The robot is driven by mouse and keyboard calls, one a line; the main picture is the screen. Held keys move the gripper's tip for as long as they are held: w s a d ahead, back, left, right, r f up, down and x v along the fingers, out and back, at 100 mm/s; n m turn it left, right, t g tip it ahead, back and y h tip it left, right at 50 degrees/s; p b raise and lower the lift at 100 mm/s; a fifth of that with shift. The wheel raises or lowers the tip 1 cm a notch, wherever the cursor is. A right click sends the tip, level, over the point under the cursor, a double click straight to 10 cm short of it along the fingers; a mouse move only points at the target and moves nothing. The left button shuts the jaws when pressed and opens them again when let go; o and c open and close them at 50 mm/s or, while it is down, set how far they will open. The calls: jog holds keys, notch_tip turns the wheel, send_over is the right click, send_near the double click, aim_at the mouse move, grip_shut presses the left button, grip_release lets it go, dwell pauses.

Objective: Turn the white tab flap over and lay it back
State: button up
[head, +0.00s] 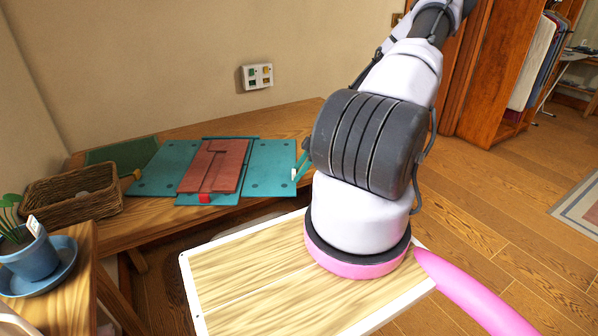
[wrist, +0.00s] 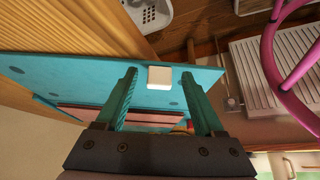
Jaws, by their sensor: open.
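A teal folding board (head: 160,165) lies on the wooden table with a folded reddish-brown cloth (head: 215,165) over its middle. The white tab flap (head: 270,168) is the board's right panel and looks flat in the head view. Its white tab (wrist: 159,78) sits on the panel's edge and shows between my fingertips in the wrist view; in the head view it is a small white spot (head: 294,174). My gripper (wrist: 159,73) is open, with one teal finger on each side of the tab. I cannot tell if either finger touches it. In the head view my arm hides part of the gripper.
A yellow tab (head: 137,174) marks the left panel and a red tab (head: 205,198) the front one. A wicker basket (head: 72,196) and a dark green mat (head: 122,153) are at the left. A potted plant (head: 28,252) stands nearer. A wall panel (head: 257,76) is behind.

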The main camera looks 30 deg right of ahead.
jog(key=v, duration=1)
jog(key=shift+s+d+r, duration=0.1)
jog(key=shift+d+r, duration=0.05)
jog(key=s+a+r+m+h, duration=0.1)
jog(key=a+r+m+h, duration=0.15)
jog(key=r, duration=0.55)
jog(key=s+a+r+m+h, duration=0.2)
jog(key=a+r+m, duration=0.15)
jog(key=r, duration=0.45)
jog(key=s+a+r+m+h, duration=0.1)
jog(key=a+r+m+h, duration=0.15)
jog(key=r, duration=0.45)
jog(key=s+a+r+m+t+y, duration=0.2)
jog(key=s+a+r+m, duration=0.2)
jog(key=s+a+r, duration=0.2)
jog(key=s+a+r+m+t+y, duration=0.1)
jog(key=s+a+r+m, duration=0.3)
jog(key=r, duration=0.6)
jog(key=shift+s+a+r+t+y, duration=0.2)
jog(key=shift+s+a+t+y, duration=0.3)
jog(key=shift+s+a, duration=0.6)
